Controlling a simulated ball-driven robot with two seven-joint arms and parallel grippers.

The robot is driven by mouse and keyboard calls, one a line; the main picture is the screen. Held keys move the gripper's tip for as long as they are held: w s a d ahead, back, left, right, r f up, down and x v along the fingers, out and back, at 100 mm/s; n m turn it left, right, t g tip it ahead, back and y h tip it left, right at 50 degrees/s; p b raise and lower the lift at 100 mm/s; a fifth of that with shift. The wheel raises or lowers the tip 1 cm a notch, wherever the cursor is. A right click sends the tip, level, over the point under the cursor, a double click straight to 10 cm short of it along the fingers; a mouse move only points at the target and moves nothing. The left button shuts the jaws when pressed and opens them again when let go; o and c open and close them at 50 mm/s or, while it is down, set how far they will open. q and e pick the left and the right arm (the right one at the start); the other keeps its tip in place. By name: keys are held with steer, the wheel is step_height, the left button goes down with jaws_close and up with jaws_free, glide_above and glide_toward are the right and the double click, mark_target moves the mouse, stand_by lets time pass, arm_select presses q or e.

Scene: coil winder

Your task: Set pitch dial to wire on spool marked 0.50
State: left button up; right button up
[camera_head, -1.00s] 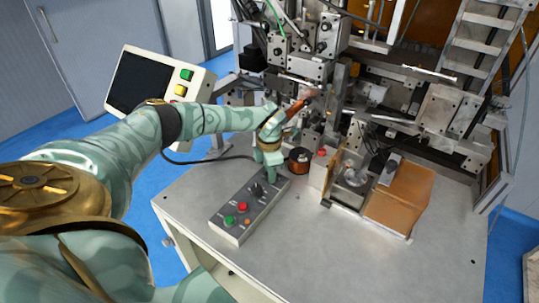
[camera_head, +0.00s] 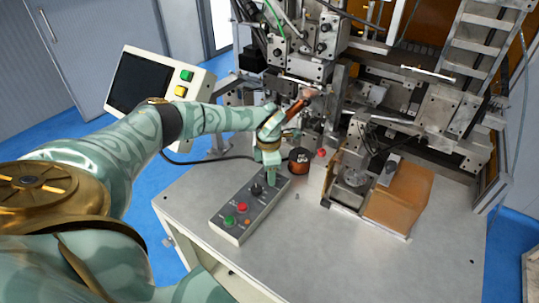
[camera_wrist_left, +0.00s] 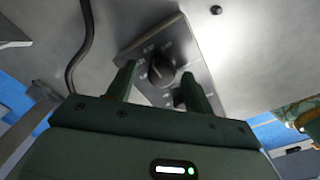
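The pitch dial (camera_head: 257,189) is a black knob on the grey control box (camera_head: 232,222). The left wrist view shows the dial (camera_wrist_left: 161,69) with small white numbers around it, too small to read surely; I cannot tell its setting. My left gripper (camera_head: 271,181) points down at the box's far end. In the left wrist view the two green fingers of my left gripper (camera_wrist_left: 160,76) are apart, one on each side of the dial; contact is unclear. A copper spool (camera_head: 299,161) with a dark top stands beyond the box; its marking is not legible. My right gripper is not in view.
The box also carries a red button (camera_head: 242,206) and a green button (camera_head: 229,221). The winding machine (camera_head: 345,110) fills the back, with an orange-brown block (camera_head: 400,195) in front of it. A screen panel (camera_head: 145,80) stands at left. The table's front is clear.

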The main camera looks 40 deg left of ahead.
arm_select(q)
step_height(320, 180, up, 16)
steer(key=p, duration=0.1)
steer(key=shift+r, duration=0.15)
stand_by(0.3)
stand_by(0.5)
